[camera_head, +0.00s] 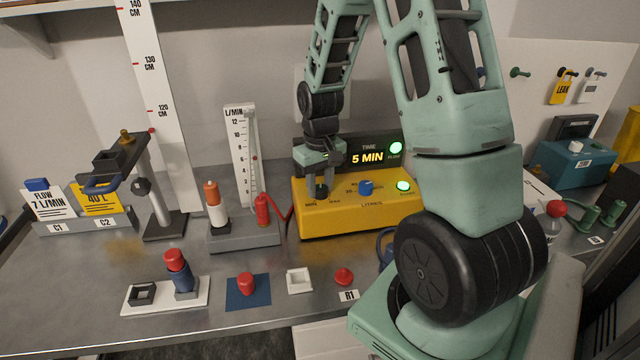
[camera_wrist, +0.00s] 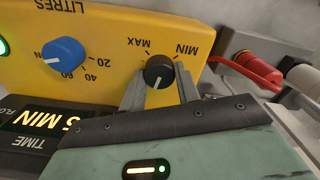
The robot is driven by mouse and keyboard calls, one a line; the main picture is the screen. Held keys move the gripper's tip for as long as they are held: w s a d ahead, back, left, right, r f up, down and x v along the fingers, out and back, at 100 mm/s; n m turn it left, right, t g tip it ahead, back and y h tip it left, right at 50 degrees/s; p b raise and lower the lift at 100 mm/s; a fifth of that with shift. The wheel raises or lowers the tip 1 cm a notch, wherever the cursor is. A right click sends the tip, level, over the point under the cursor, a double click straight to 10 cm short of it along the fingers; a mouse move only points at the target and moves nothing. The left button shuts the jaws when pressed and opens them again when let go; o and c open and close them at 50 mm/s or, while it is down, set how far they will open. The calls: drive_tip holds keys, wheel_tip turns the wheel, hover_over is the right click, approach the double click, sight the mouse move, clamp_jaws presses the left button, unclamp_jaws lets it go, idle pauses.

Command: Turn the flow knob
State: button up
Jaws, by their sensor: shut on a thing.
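The flow knob is a small black knob (camera_wrist: 159,70) with a white pointer line, on the yellow pump box (camera_head: 360,217), beside printed MIN and MAX marks. In the wrist view its pointer line points down toward my gripper (camera_wrist: 161,90), away from both marks. My gripper is shut on the knob, one finger on each side. In the head view, my gripper (camera_head: 319,180) comes down on the box's left part and mostly hides the knob. The flow meter (camera_head: 240,150) with its L/MIN scale stands left of the box. A card (camera_head: 47,203) reads FLOW 7 L/MIN.
A blue litres knob (camera_head: 366,188) and a lit green button (camera_head: 403,186) share the box top. The time display (camera_head: 368,158) behind reads 5 MIN. A red valve piece (camera_head: 262,208) with a hose is close left. Red-topped parts (camera_head: 246,284) lie in front.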

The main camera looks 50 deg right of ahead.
sight(320, 187)
idle(0.3)
drive_tip(key=o, duration=1)
drive_tip(key=shift+r, duration=0.1)
wheel_tip(320, 187, up, 17)
drive_tip(key=shift+r+b, duration=0.15)
drive_tip(key=shift+b, duration=0.6)
drive_tip(key=s+a+f+n, duration=0.1)
drive_tip(key=a+f+n, duration=0.1)
drive_tip(key=a, duration=0.8)
drive_tip(key=s+a+f+n, duration=0.1)
drive_tip(key=a+f+n, duration=0.15)
drive_tip(key=a, duration=0.75)
drive_tip(key=s+a+f+n, duration=0.1)
drive_tip(key=s+a+n, duration=0.1)
drive_tip(key=s+a, duration=0.2)
drive_tip(key=s+a+f+n, duration=0.2)
drive_tip(key=s+a, duration=0.3)
drive_tip(key=s, duration=0.1)
drive_tip(key=s+a+f+n, duration=0.1)
drive_tip(key=s+a+n, duration=0.1)
drive_tip(key=s+a, duration=0.3)
drive_tip(key=shift+s+a+f+y, duration=0.15)
drive_tip(key=shift+s+f+y, duration=0.15)
drive_tip(key=shift+s, duration=0.3)
